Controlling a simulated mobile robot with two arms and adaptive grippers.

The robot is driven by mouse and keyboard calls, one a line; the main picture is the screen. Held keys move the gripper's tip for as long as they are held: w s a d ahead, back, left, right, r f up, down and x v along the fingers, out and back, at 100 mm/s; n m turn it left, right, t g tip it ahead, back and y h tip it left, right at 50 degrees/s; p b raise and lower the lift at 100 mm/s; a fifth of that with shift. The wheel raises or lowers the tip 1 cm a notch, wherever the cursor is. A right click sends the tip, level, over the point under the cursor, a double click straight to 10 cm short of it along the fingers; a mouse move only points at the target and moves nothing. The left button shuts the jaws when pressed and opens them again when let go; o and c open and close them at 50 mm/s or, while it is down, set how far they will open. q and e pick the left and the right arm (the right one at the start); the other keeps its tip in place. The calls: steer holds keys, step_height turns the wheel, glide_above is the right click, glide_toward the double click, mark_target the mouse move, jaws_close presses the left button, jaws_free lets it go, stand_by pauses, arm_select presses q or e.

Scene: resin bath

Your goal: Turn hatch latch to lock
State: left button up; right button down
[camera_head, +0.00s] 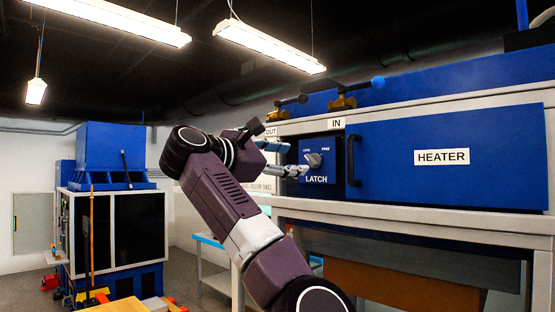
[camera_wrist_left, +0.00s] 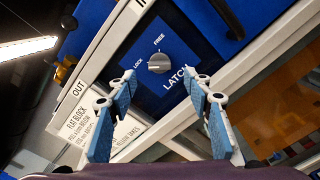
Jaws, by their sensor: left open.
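The latch knob (camera_head: 314,159) is a grey round dial on a dark blue panel (camera_head: 324,176) marked LATCH, on the front of the blue machine. In the left wrist view the knob (camera_wrist_left: 159,63) sits between the printed words LOCK and FREE; which word its pointer faces is hard to tell. My left gripper (camera_head: 296,158) is in front of the panel, just left of the knob in the head view. In the wrist view its blue-padded fingers (camera_wrist_left: 162,95) are spread apart with nothing between them, and the knob lies beyond their tips. My right gripper is not in view.
A blue HEATER door (camera_head: 450,155) with a black handle (camera_head: 352,160) is right of the panel. Valves with levers (camera_head: 343,97) stand above, near the OUT and IN labels. A sign (camera_wrist_left: 88,122) is left of the panel. A blue-and-white cabinet (camera_head: 112,225) stands far left.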

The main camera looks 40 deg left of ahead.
arm_select(q)
steer(key=s, duration=0.4)
steer(key=shift+s+a, duration=0.1)
steer(key=shift+a, duration=0.1)
steer(key=shift+f, duration=0.1)
stand_by(0.3)
